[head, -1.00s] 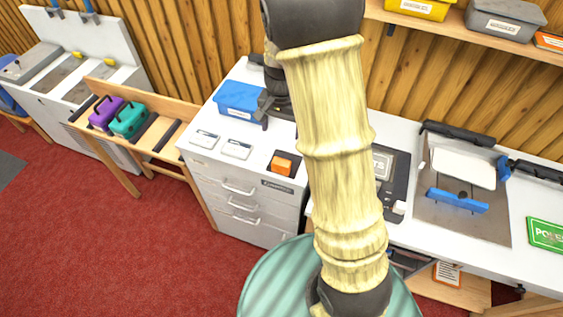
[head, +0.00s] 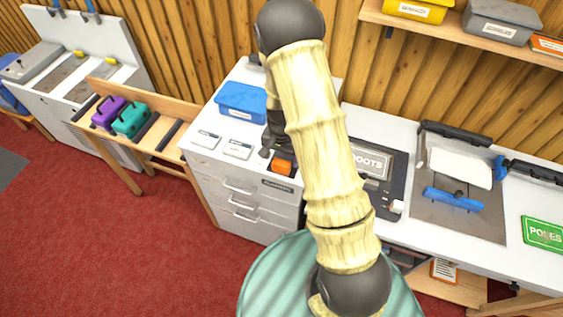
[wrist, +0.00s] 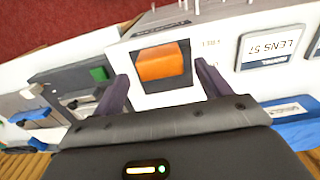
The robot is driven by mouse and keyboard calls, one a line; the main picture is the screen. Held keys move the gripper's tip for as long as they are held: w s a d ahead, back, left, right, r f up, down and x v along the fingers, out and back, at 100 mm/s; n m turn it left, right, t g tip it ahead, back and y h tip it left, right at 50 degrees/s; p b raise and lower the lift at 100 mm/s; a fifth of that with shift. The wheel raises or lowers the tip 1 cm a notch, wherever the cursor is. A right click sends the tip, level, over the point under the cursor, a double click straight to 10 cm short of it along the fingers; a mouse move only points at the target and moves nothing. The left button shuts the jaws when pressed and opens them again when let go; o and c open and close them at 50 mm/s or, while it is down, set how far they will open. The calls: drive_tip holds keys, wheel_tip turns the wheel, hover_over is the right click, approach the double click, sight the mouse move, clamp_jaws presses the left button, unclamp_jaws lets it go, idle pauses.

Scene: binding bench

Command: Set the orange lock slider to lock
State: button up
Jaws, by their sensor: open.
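The orange lock slider (head: 281,167) sits in a dark recess on the front top edge of the white drawer cabinet, right of the white labels. In the wrist view the orange slider (wrist: 161,62) lies ahead of my gripper, in its dark frame. My gripper (wrist: 158,82) is open, with one dark finger on each side of the slider and nothing held. In the head view my gripper (head: 268,152) is just behind and left of the slider, partly hidden by my arm. I cannot tell whether the fingers touch it.
A blue bin (head: 241,101) stands on the cabinet behind the labels (head: 237,150). To the right, a bench holds a grey board with a blue bar (head: 454,199) and a dark device with a display (head: 371,163). Purple and teal boxes (head: 131,119) sit on a wooden rack at left.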

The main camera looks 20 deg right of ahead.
sight(282, 162)
drive_tip(key=shift+f+p, duration=0.45)
drive_tip(key=shift+f, duration=1.8)
drive_tip(key=c, duration=1.4)
drive_tip(key=w+d, duration=0.1)
drive_tip(key=w+d+b, duration=0.1)
drive_tip(key=w, duration=0.1)
drive_tip(key=shift+w+d, duration=0.3)
drive_tip(key=shift+r, duration=0.1)
drive_tip(key=o, duration=1.4)
drive_tip(key=shift+w, duration=0.1)
